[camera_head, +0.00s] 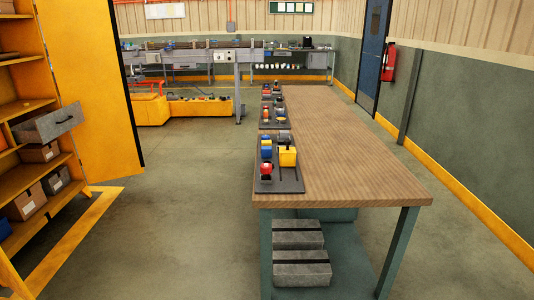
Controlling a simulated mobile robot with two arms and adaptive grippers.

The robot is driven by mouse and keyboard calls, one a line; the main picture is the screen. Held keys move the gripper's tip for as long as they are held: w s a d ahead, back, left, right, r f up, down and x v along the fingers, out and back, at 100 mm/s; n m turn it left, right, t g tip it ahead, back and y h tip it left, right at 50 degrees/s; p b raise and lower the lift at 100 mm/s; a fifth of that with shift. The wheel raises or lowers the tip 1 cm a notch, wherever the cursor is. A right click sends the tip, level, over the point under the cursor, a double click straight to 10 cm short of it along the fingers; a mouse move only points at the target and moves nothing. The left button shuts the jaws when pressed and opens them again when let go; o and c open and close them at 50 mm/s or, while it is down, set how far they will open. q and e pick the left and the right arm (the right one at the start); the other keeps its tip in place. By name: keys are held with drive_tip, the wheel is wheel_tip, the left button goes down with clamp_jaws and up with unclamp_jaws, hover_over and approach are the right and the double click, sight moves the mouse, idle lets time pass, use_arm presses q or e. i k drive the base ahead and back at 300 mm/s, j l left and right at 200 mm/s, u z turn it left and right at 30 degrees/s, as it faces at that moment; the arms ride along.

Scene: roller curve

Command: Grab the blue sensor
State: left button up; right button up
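A long wooden-topped workbench (350,160) stands right of centre. On its left edge is a dark tray (288,184) with several small parts. A small blue part (266,152) sits on this tray at the left, beside a larger yellow block (288,156). It may be the blue sensor, but it is too small to tell. A red-topped part (266,169) is in front of it on the same tray. Neither of my grippers is in view.
More dark trays with small parts line the bench's left edge farther back. Grey boxes (301,267) sit under the bench. A yellow shelf cabinet (28,110) with an open door (88,80) is at left. The floor (185,215) between cabinet and bench is clear.

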sight(266, 151)
drive_tip(key=i+z, duration=0.1)
drive_tip(key=z, duration=0.5)
drive_tip(key=i+j+z, duration=0.4)
drive_tip(key=j, duration=0.2)
drive_tip(key=i+j+z, duration=0.2)
drive_tip(key=j, duration=0.15)
drive_tip(key=i+j+z, duration=0.2)
drive_tip(key=j, duration=0.2)
drive_tip(key=k+l, duration=0.05)
drive_tip(key=k, duration=0.05)
